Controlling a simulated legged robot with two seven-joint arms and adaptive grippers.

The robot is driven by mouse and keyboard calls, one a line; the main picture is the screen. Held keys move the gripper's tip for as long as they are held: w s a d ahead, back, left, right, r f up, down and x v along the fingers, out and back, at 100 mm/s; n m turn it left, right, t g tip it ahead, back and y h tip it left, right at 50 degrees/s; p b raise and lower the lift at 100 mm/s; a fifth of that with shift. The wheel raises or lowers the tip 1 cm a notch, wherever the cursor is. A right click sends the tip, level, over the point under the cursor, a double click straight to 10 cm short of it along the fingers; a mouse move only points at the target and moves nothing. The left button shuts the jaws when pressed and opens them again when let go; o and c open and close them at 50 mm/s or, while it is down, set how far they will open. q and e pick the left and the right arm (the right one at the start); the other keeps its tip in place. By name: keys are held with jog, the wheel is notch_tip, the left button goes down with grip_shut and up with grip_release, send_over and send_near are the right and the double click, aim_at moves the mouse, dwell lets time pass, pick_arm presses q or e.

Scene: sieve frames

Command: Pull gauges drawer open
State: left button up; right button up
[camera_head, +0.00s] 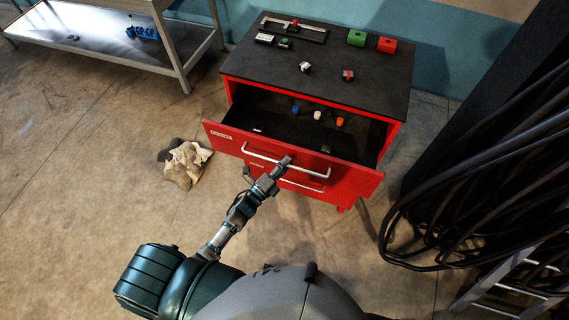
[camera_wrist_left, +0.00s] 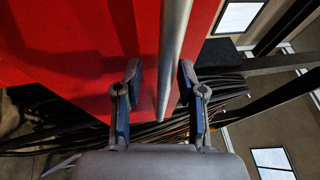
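The red cabinet (camera_head: 237,92) has its top drawer (camera_head: 222,143) pulled well out. The drawer front has a small pale label at its left that is too small to read, and a long silver handle (camera_head: 315,171). My left gripper (camera_head: 284,162) is at the middle of this handle. In the left wrist view, the handle bar (camera_wrist_left: 173,50) runs between the two fingers of the left gripper (camera_wrist_left: 163,92). The fingers are apart, with gaps visible beside the bar. The bar lies nearer the right finger. My right gripper is not in view.
Small blue, white and orange items (camera_head: 317,115) are in the open drawer. Blocks and tools, including a green block (camera_head: 356,38), sit on the black cabinet top (camera_head: 330,75). A crumpled cloth (camera_head: 184,163) lies on the floor. Black cables (camera_head: 490,200) hang at right.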

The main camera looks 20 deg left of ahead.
pick_arm(q)
jog(key=shift+s, duration=0.15)
jog(key=v, duration=1.1)
jog(key=shift+s, duration=0.3)
jog(key=shift+a, duration=0.15)
jog(key=shift+a+f, duration=0.1)
